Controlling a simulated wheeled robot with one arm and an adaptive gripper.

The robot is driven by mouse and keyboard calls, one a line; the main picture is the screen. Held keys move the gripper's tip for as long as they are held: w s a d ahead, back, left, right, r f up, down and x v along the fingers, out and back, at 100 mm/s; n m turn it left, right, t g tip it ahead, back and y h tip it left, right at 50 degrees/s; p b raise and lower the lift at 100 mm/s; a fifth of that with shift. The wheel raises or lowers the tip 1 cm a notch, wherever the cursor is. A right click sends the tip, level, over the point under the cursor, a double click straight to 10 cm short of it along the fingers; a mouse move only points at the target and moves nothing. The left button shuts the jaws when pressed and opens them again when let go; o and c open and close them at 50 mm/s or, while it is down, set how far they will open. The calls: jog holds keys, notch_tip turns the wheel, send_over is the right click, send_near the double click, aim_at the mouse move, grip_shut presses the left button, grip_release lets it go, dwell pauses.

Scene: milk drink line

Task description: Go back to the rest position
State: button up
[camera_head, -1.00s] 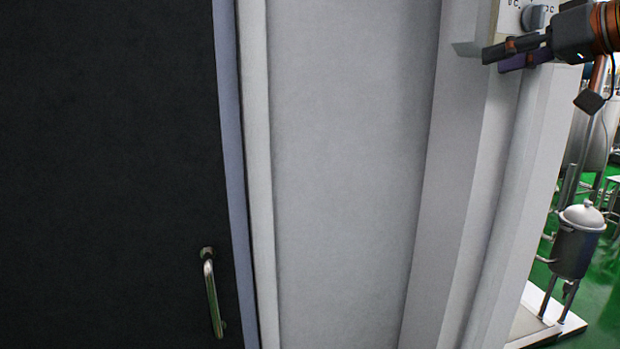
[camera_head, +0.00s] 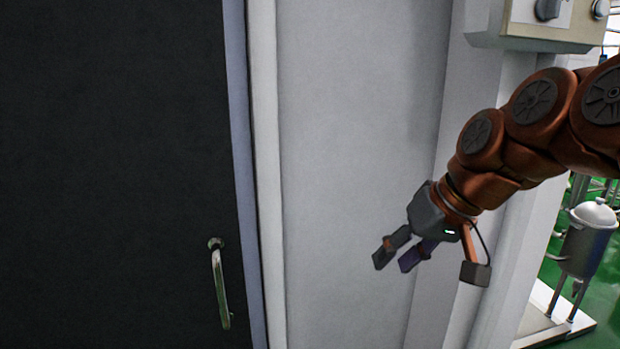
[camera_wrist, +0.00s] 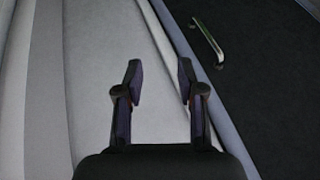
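My gripper (camera_head: 397,262) hangs in front of the pale wall, pointing down and to the left in the head view. Its two fingers are apart with nothing between them. In the wrist view the open fingers (camera_wrist: 160,85) stand in front of the pale wall panel, with empty space between the tips. The control box (camera_head: 545,25), with knobs on its face, is on the wall above my arm, and my gripper is clear of it.
A dark door (camera_head: 110,170) with a metal handle (camera_head: 219,285) is at the left. It also shows in the wrist view (camera_wrist: 275,80). A pale wall (camera_head: 345,170) and a protruding post are close behind my arm. A lidded metal vessel (camera_head: 585,245) stands at the right over green floor.

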jog(key=s+d+f+m+g+h, duration=0.1)
jog(key=s+d+f+g+h, duration=0.1)
jog(key=s+f, duration=0.9)
jog(key=s+d+f+m+g+h, duration=0.1)
jog(key=s+d+f+g+h, duration=0.1)
jog(key=s+f, duration=1)
jog(key=shift+d+f+g+h+b, duration=0.35)
jog(key=shift+d+g, duration=0.2)
jog(key=shift+g, duration=0.25)
